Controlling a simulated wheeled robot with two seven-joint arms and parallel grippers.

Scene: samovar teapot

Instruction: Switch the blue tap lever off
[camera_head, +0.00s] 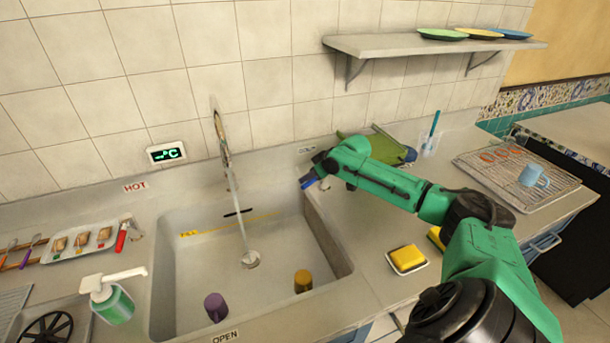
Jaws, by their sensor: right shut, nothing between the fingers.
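The blue tap lever (307,181) shows as a small blue piece at the back right rim of the sink, partly hidden by my right gripper. My right gripper (319,173) is shut with nothing held, right beside the lever; I cannot tell whether they touch. The tall faucet (219,135) stands at the back of the sink (195,290). A thin pale stream (240,215) runs from it to the drain area. My left gripper is out of view.
In the sink stand a purple cup (215,307) and an orange cup (303,281). A soap bottle (113,304) stands front left. A yellow sponge (407,258) lies on a dish to the right. A shelf (430,43) hangs above.

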